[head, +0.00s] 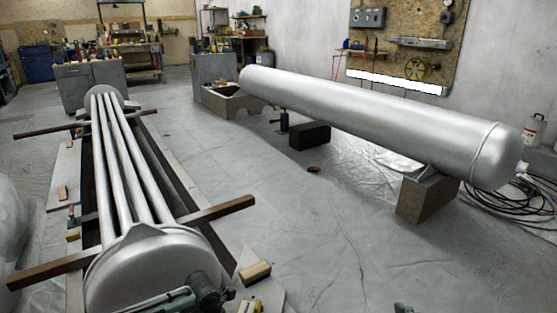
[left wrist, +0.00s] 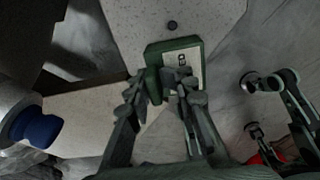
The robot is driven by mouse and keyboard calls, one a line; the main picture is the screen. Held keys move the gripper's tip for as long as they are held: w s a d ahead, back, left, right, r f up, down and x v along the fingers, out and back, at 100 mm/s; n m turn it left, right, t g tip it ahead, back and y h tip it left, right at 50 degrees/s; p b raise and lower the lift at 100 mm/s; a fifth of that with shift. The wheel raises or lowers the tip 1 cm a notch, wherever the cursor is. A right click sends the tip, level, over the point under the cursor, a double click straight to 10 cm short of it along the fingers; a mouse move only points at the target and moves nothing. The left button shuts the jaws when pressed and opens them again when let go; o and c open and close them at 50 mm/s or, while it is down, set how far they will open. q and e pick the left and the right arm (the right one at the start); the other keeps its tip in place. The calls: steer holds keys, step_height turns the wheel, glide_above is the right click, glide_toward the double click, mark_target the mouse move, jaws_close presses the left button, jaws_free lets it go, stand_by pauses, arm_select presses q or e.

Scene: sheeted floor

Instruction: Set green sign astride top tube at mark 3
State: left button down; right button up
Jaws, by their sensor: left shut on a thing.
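In the left wrist view my left gripper (left wrist: 168,88) is shut on the green sign (left wrist: 176,47), a small green block with a pale label bearing dark marks. In the head view part of my left arm (head: 160,303) shows at the bottom edge, over the round end of the tube bundle; the sign cannot be made out there. The bundle of long silver tubes (head: 122,165) lies at the left. I cannot read any numbered mark on the tubes. Jointed metal fingers (left wrist: 272,98) at the right of the wrist view may be my right gripper; their state is unclear.
A large silver cylinder (head: 375,120) rests on supports at the right. Dark wooden bars (head: 200,215) cross under the tubes. A wooden block (head: 254,271) lies beside the near end. A blue-capped cylinder (left wrist: 38,128) shows in the wrist view. The sheeted floor (head: 300,235) between is mostly clear.

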arm_select(q)
steer(key=shift+w+r+p, duration=0.1)
steer(key=shift+r+p, duration=0.25)
steer(key=shift+r, duration=0.1)
steer(key=shift+r+p, duration=1.1)
steer(key=shift+p, duration=0.05)
steer(key=shift+r+p, duration=0.65)
arm_select(e)
steer(key=shift+s+d+f+m+g+h, duration=0.9)
steer(key=shift+s+d+f+g+h, duration=1.2)
steer(key=shift+s+d+f+g, duration=3.35)
arm_select(q)
steer(key=shift+r+p, duration=1)
steer(key=shift+p, duration=0.05)
arm_select(e)
steer(key=shift+t, duration=0.95)
steer(key=shift+d+f, duration=0.25)
steer(key=shift+f, duration=0.85)
steer(key=shift+d+f, duration=0.2)
steer(key=shift+f, duration=0.9)
